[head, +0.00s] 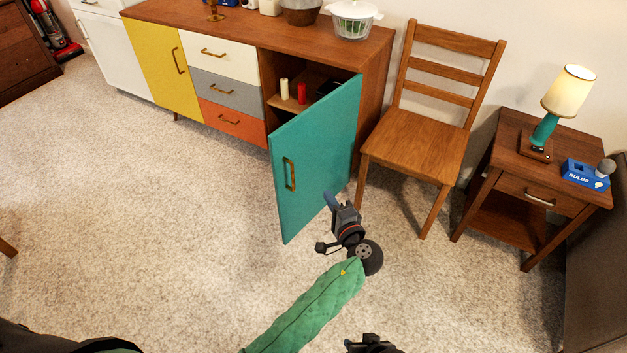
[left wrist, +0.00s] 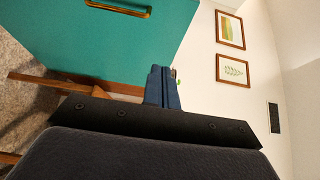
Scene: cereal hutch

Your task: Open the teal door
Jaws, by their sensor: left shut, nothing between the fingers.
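The teal door (head: 305,165) of the sideboard stands swung well out, hinged on its right side, with the compartment behind it exposed. Its brass handle (head: 290,174) is on the face turned to the left; the handle also shows at the top of the left wrist view (left wrist: 120,8). My left gripper (head: 329,199) is shut and empty, its blue fingers in front of the door's lower right part in the head view. In the left wrist view the closed fingers (left wrist: 162,88) overlap the door's edge; I cannot tell whether they touch. My right gripper (head: 370,345) is partly cut off at the bottom edge.
The sideboard (head: 377,85) has yellow, white, grey and orange fronts. A white candle (head: 284,89) and a red one (head: 301,92) stand inside the compartment. A wooden chair (head: 415,139) stands close right of the door. The carpet (head: 170,230) left of the door is clear.

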